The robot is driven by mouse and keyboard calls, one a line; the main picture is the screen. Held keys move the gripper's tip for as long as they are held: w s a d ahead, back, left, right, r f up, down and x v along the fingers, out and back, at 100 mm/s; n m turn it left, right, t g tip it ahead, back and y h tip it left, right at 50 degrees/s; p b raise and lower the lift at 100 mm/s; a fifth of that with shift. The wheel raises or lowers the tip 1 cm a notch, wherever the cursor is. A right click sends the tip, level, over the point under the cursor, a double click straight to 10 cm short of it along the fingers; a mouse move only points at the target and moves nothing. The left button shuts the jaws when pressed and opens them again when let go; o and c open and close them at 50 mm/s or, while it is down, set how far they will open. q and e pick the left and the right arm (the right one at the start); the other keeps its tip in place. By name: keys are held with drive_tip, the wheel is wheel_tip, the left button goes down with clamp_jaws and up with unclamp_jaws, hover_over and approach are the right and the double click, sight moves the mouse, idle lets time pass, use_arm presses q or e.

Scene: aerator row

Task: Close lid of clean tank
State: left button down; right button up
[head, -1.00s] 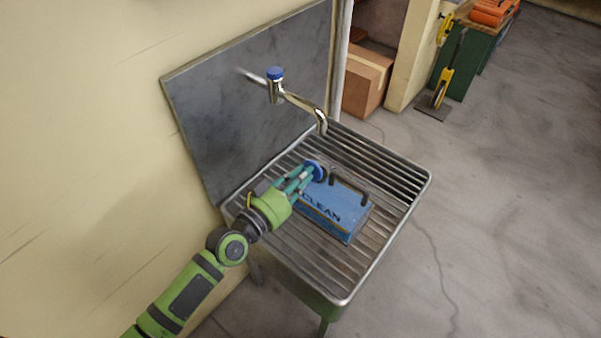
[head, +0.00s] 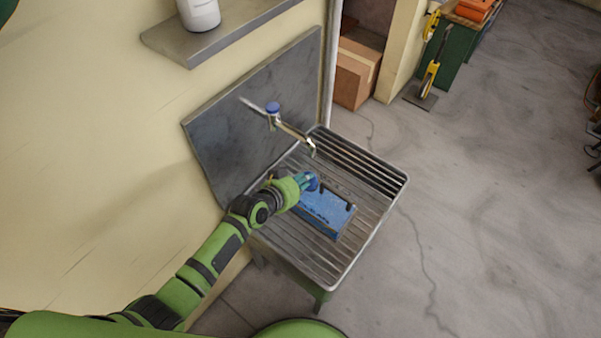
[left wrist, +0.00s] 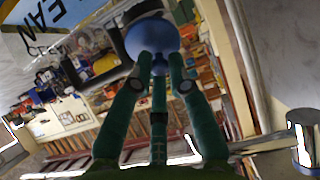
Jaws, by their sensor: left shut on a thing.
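The clean tank (head: 328,214) is a blue box with a dark handle, lying on the slatted grate of a metal sink. Its label shows partly in the left wrist view (left wrist: 45,12). A round blue lid (head: 313,183) is at the tank's far left corner; it also shows in the left wrist view (left wrist: 152,42). My left gripper (head: 303,183) is shut on the blue lid, its teal fingers around it. The fingers hide part of the lid, and I cannot tell whether it is seated on the opening. My right gripper is not in view.
A metal faucet (head: 290,128) with a blue top reaches over the grate (head: 362,182) behind the tank. A grey splash panel (head: 235,125) stands at the wall. A shelf (head: 215,38) holds a white container (head: 199,14). Open floor lies to the right.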

use_arm(q)
drive_tip(key=shift+w+d+r+g+p, duration=0.25)
drive_tip(key=shift+w+g+p, duration=0.1)
drive_tip(key=shift+p, duration=0.25)
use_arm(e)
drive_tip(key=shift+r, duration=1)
use_arm(q)
drive_tip(key=c, duration=1.2)
unclamp_jaws()
drive_tip(key=shift+a, duration=0.1)
drive_tip(key=shift+s+f, duration=0.1)
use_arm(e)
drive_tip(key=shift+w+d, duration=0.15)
use_arm(q)
drive_tip(key=v, duration=1.2)
